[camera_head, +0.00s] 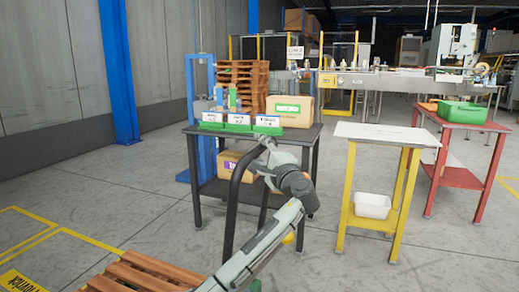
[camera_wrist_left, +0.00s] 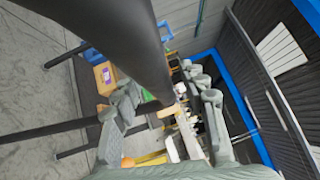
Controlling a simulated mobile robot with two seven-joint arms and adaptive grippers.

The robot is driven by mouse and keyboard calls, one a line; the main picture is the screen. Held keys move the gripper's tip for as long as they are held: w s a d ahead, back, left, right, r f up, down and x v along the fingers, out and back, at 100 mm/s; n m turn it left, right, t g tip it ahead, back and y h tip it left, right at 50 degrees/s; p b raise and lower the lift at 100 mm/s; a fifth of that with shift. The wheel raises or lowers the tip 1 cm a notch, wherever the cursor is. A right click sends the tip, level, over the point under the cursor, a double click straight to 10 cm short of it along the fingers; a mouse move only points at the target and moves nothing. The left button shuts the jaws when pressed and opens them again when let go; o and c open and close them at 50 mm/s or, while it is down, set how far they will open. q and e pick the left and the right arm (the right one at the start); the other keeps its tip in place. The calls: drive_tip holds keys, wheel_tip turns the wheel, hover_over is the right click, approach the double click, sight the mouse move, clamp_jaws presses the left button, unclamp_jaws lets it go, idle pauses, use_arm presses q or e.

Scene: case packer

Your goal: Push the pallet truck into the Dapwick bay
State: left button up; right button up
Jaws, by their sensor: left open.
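The black curved handle (camera_head: 232,205) of the pallet truck rises in front of the dark table in the head view. The truck's wooden pallet (camera_head: 140,275) shows at the bottom edge; most of the truck is out of view. My left gripper (camera_head: 264,154) is at the top of the handle. In the left wrist view the handle (camera_wrist_left: 115,35) is a thick dark bar close to the open left gripper's fingers (camera_wrist_left: 167,115); I cannot tell whether they touch it. Yellow lines (camera_head: 75,236) and a yellow floor label (camera_head: 20,282), not readable, lie at lower left. My right gripper is not in view.
A dark table (camera_head: 305,137) with green bins and a carton (camera_head: 290,112) stands ahead. A yellow-legged table (camera_head: 385,132) and a red table (camera_head: 465,122) stand to its right. Grey floor (camera_head: 120,185) is clear on the left, up to the wall and blue post (camera_head: 118,70).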

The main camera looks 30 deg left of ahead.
use_arm(q)
clamp_jaws()
idle(0.3)
